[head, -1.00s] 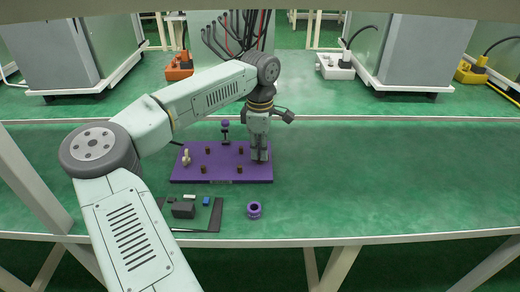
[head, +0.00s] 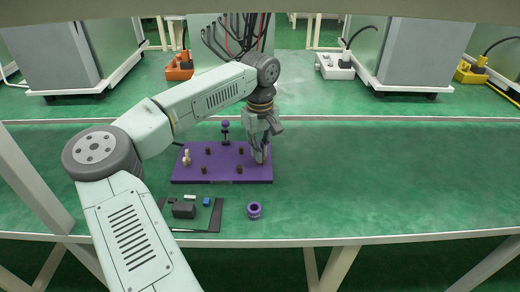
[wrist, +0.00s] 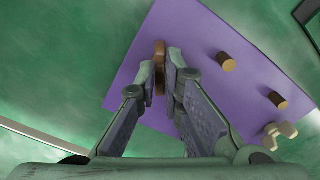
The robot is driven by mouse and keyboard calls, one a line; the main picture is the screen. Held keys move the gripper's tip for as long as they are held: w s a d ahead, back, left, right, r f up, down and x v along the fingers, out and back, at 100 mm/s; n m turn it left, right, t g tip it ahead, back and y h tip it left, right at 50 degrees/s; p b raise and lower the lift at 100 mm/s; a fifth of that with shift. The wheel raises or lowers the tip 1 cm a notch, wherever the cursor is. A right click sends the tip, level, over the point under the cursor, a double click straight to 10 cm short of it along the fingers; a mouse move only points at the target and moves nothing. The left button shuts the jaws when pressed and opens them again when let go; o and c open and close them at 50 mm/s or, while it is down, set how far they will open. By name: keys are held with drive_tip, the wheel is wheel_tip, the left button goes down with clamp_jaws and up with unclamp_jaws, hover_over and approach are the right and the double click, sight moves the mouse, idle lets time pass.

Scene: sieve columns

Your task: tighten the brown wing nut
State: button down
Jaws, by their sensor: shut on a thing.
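The brown wing nut (wrist: 159,66) shows in the wrist view at the tips of my gripper, over the purple board. My gripper (wrist: 166,74) is shut on it, with one finger on each side. In the head view my gripper (head: 262,158) points down at the right side of the purple board (head: 225,175), where its fingers hide the nut. A beige wing nut (head: 186,157) stands at the board's left side; it also shows in the wrist view (wrist: 280,134). How tight the brown nut sits cannot be seen.
Several dark brown posts (head: 210,151) stand on the board. A purple-topped stand (head: 225,126) is behind it. In front are a dark tray (head: 205,229) with a grey block (head: 183,210) and a blue block (head: 206,201), and a purple ring (head: 254,210). The green table is clear to the right.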

drive_tip(key=m, duration=0.5)
drive_tip(key=shift+m, duration=0.4)
idle(0.3)
drive_tip(key=c, duration=1.7)
unclamp_jaws()
wheel_tip(320, 180, up, 12)
drive_tip(key=shift+r, duration=0.1)
